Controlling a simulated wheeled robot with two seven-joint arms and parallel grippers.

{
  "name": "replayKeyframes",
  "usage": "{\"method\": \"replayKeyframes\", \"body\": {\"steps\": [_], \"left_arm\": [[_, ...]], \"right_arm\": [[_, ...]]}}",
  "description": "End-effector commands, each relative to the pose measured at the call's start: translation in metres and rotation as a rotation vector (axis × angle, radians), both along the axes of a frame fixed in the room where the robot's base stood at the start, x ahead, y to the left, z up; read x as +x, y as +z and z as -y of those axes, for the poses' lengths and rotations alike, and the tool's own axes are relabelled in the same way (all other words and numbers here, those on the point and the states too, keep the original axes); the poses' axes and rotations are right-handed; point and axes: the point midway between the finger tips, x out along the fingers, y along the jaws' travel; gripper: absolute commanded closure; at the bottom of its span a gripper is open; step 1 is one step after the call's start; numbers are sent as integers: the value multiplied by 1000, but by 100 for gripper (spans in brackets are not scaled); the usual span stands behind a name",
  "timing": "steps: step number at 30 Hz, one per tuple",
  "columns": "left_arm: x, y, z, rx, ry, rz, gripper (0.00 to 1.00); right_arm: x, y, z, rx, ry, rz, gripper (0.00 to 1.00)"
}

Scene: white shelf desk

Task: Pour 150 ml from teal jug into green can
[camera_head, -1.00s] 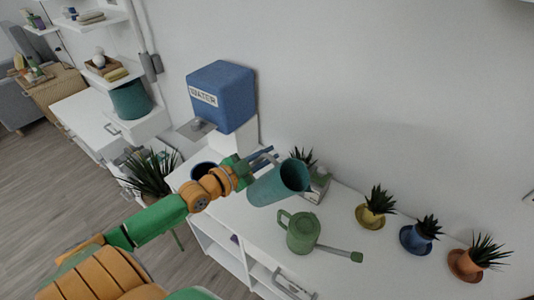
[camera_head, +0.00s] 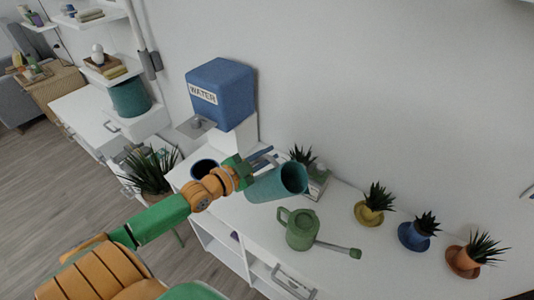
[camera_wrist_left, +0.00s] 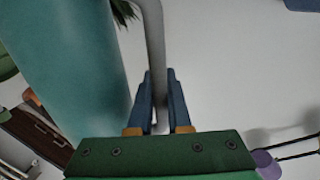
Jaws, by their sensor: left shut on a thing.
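The teal jug (camera_head: 268,186) is tilted to the right in the head view, its open mouth facing right, held above the white desk. My left gripper (camera_head: 262,160) is shut on its handle; in the left wrist view the fingers (camera_wrist_left: 159,105) close around the grey handle (camera_wrist_left: 155,50) beside the teal jug body (camera_wrist_left: 75,60). The green can (camera_head: 301,230) stands upright on the desk just below and right of the jug, its long spout pointing right. No liquid stream shows, and the can's inside cannot be made out. My right gripper is not in view.
A blue water dispenser (camera_head: 222,92) stands behind on a white stand. A dark blue pot (camera_head: 204,168) is left of the jug. Yellow (camera_head: 368,214), blue (camera_head: 413,237) and orange (camera_head: 463,262) potted plants line the right. A small plant box (camera_head: 317,183) stands behind the jug.

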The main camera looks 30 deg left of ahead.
Motion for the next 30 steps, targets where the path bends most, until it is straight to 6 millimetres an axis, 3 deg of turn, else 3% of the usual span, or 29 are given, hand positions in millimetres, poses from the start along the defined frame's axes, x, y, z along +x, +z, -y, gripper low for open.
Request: {"method": "replayKeyframes", "body": {"steps": [30], "left_arm": [[0,-3,3,78,-1,6,100]], "right_arm": [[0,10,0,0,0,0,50]]}}
